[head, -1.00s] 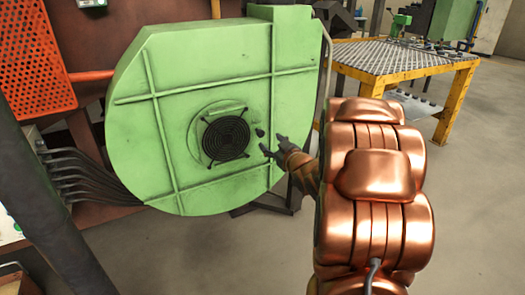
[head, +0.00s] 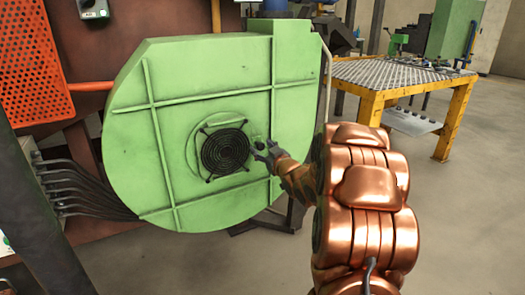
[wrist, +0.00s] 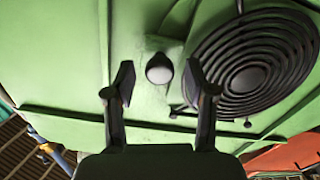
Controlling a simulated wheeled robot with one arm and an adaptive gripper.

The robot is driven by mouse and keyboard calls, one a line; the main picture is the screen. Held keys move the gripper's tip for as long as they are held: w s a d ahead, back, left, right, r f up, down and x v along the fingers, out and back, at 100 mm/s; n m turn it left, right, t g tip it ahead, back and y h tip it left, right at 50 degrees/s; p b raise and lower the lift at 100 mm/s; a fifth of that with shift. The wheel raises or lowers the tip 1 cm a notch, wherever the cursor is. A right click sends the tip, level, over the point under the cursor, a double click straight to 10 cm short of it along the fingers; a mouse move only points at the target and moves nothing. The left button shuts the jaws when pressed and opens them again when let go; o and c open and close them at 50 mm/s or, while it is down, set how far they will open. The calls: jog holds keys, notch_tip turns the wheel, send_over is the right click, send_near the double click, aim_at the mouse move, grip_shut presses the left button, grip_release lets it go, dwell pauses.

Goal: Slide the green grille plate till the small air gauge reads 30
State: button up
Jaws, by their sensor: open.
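The green grille plate (head: 197,146) sits on the front of a large green blower housing and carries a round black grille (head: 226,151). The grille also shows at the right of the wrist view (wrist: 250,65). A small knob (wrist: 159,68) with a pale round end stands beside the grille. My gripper (head: 259,151) is at the knob, right of the grille. In the wrist view my gripper (wrist: 160,78) is open, with one finger on each side of the knob and gaps to both. I cannot make out a readable air gauge.
An orange perforated panel (head: 33,62) and several dark pipes (head: 80,190) are at the left. A yellow-framed table (head: 400,82) stands at the back right. A small grey box (head: 93,9) is at the top left. The floor (head: 465,210) at the right is clear.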

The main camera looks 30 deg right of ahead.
jog(key=shift+w, duration=0.15)
grip_shut()
dwell(0.4)
